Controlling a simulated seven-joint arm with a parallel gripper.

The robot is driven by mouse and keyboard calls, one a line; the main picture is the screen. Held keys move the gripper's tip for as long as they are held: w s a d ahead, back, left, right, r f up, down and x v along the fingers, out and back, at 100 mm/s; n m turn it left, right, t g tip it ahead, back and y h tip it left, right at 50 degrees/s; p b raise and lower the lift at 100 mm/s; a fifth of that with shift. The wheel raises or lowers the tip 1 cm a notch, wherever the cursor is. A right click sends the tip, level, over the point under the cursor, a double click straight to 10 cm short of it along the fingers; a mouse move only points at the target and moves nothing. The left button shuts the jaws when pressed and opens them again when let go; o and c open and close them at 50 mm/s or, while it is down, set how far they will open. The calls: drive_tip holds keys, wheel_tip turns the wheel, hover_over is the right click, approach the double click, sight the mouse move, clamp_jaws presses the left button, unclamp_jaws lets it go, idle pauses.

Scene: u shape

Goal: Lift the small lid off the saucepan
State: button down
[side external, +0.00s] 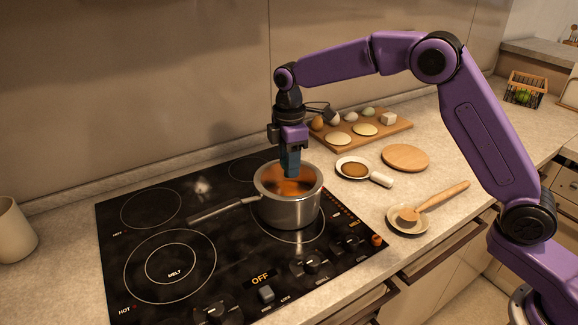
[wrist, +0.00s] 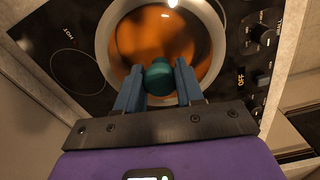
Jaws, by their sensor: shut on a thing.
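The steel saucepan (side external: 288,211) stands on the right rear part of the black cooktop, its long handle pointing left. The small lid (side external: 273,183) looks like orange-tinted see-through glass at the pan's mouth; I cannot tell the glass from what lies beneath it. In the wrist view the lid (wrist: 190,48) lies within the pale pan rim and has a round teal knob (wrist: 158,79). My gripper (side external: 290,172) points straight down over the pan. In the wrist view my gripper (wrist: 159,76) has its two blue fingers shut on the knob. I cannot tell whether the lid touches the rim.
The cooktop (side external: 119,265) has knobs along its front and right. A food board (side external: 395,131) lies behind. A cup (side external: 14,230) stands far left.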

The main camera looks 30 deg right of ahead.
drive_tip(key=shift+r, duration=0.4)
wheel_tip(320, 180, up, 2)
drive_tip(key=shift+s+r, duration=0.1)
drive_tip(key=shift+r, duration=0.1)
drive_tip(key=s+d+r, duration=0.4)
drive_tip(key=s+r, duration=0.5)
drive_tip(key=s, duration=0.4)
drive_tip(key=shift+w+a+f, duration=0.65)
drive_tip(key=shift+w+f, duration=0.2)
drive_tip(key=shift+w, duration=1.2)
drive_tip(key=shift+w+a+f, duration=0.6)
drive_tip(key=shift+w+f, duration=0.3)
drive_tip(key=shift+w, duration=1.2)
drive_tip(key=shift+w+a+f, duration=0.65)
drive_tip(key=shift+w+f, duration=0.2)
drive_tip(key=shift+w, duration=1.2)
